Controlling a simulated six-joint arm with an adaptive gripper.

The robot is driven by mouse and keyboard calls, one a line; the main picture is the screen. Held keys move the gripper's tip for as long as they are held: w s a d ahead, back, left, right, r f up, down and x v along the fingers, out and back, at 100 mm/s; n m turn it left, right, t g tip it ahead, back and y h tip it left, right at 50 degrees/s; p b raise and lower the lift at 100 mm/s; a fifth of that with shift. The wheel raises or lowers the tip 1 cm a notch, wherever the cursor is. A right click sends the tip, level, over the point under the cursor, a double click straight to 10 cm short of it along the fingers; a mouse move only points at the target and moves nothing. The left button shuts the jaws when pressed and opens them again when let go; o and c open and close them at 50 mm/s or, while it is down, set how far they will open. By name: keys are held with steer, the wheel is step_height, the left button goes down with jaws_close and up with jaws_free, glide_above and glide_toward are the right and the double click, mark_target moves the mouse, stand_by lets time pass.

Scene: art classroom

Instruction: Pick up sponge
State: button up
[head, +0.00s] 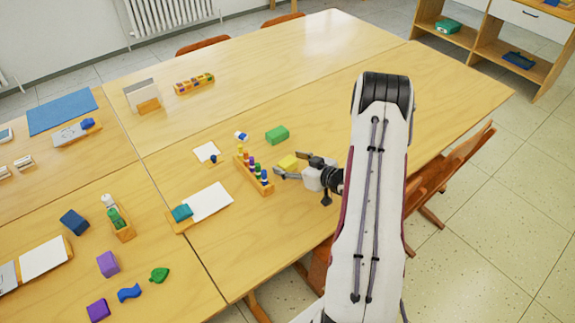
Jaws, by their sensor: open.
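A small yellow block (288,162), which looks like the sponge, lies on the wooden table (330,225) in the head view. My gripper (289,166) is open just to the right of the yellow block, with its fingers pointing left and lying near it. I cannot tell whether the fingers touch the block or stand on both sides of it.
A wooden rack with coloured pieces (254,176) stands close to the left of my gripper. A white sheet (208,201) lies further left. Chairs (455,170) stand at the right edge. The table's back right is clear.

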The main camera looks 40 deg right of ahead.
mark_target(291, 164)
stand_by(0.4)
steer(key=c, duration=0.9)
steer(key=shift+r, duration=0.1)
steer(key=shift+r, duration=4.9)
